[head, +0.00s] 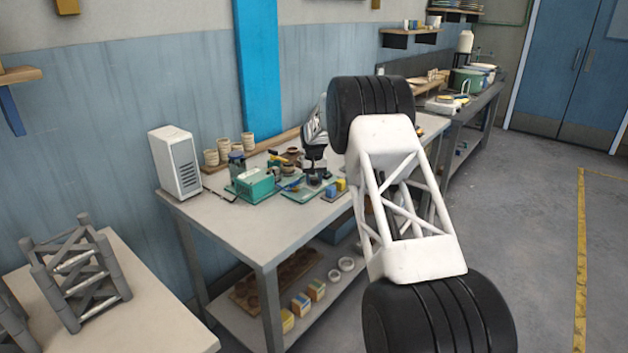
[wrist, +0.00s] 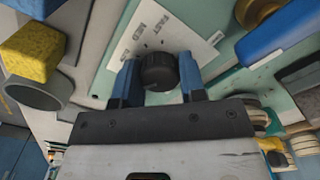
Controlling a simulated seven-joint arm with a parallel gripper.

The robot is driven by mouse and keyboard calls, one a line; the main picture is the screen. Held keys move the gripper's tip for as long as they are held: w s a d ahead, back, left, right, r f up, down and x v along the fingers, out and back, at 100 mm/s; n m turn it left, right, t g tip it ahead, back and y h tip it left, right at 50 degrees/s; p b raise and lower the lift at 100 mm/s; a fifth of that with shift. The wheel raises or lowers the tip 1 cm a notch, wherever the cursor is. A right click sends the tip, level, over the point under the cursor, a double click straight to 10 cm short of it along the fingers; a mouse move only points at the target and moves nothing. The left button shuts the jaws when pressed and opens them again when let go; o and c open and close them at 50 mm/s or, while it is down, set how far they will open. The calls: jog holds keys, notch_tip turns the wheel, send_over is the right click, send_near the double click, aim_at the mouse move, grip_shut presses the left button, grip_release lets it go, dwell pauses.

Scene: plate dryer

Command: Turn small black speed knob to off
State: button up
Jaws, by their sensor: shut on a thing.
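The small black speed knob (wrist: 158,72) sits on a white label plate (wrist: 172,33) with printed words, of which FAST and MED can be read in the wrist view. My gripper (wrist: 160,82) has its two blue fingers on either side of the knob and is shut on it. In the head view, my gripper (head: 313,148) is over the table (head: 235,225), by the green plate (head: 308,190); the knob is too small to make out there. The knob's pointer mark cannot be made out, and no off label can be read.
A yellow sponge (wrist: 34,50), a grey cup-like ring (wrist: 40,88) and a blue bar (wrist: 280,35) lie close around the gripper. In the head view, a teal box (head: 256,186) and a white vented unit (head: 175,162) stand on the left of the table.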

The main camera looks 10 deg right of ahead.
aim_at(314, 178)
jog(key=o, duration=0.9)
jog(key=shift+r, duration=0.15)
jog(key=shift+r, duration=3.75)
jog(key=shift+r, duration=0.1)
